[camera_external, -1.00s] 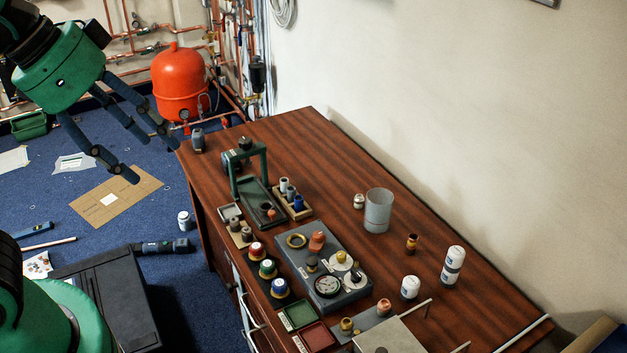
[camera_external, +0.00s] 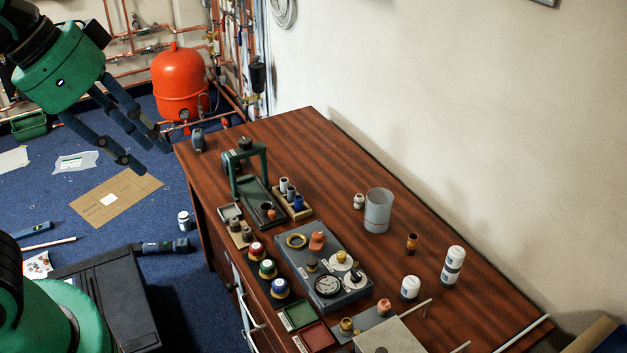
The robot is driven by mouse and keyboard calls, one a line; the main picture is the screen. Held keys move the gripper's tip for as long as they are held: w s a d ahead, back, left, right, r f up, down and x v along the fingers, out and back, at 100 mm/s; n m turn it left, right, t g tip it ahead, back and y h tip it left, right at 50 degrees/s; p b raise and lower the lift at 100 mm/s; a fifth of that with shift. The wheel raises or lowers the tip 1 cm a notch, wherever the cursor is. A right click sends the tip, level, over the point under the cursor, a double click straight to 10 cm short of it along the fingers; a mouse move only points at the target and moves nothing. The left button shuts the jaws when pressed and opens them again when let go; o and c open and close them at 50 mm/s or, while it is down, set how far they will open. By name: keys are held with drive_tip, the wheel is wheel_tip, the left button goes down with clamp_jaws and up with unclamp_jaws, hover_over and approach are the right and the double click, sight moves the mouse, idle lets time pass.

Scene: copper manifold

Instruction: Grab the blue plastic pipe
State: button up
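A short blue cylinder (camera_external: 298,203) stands at the near end of a small wooden rack on the brown desk. A longer blue bar (camera_external: 34,229) lies on the carpet at the far left. I cannot tell for sure which of these is the blue plastic pipe. My gripper (camera_external: 151,156) hangs at the upper left, beyond the desk's left edge and well away from both. Its dark fingers are apart with nothing between them.
A red tank (camera_external: 180,85) stands behind my gripper. A dark case (camera_external: 105,290) lies on the floor.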

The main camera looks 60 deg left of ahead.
sight(299, 199)
drive_tip(key=shift+w, duration=0.1)
drive_tip(key=w+a+f+n+g+b, duration=0.1)
drive_tip(key=w+a+f, duration=0.35)
drive_tip(key=w, duration=0.55)
drive_tip(key=w+a+f+n, duration=0.1)
drive_tip(key=w+a+f, duration=0.2)
drive_tip(key=w+a, duration=0.45)
drive_tip(key=w+a+f+g+b, duration=0.1)
drive_tip(key=w+a+f, duration=0.25)
drive_tip(key=w, duration=0.85)
drive_tip(key=w+a+f, duration=0.3)
drive_tip(key=a+f, duration=0.3)
drive_tip(key=f, duration=0.4)
drive_tip(key=w+a+f+n+g, duration=0.1)
drive_tip(key=w+a+f, duration=0.3)
drive_tip(key=a+f, duration=0.3)
drive_tip(key=w+a+f+n+g, duration=0.1)
drive_tip(key=w+a+f, duration=0.2)
drive_tip(key=a+f, duration=0.4)
wheel_tip(299, 199, down, 6)
drive_tip(key=shift+w+a+f+y+b, duration=0.15)
drive_tip(key=shift+w+a+y+b, duration=0.05)
drive_tip(key=shift+w+y+b, duration=0.25)
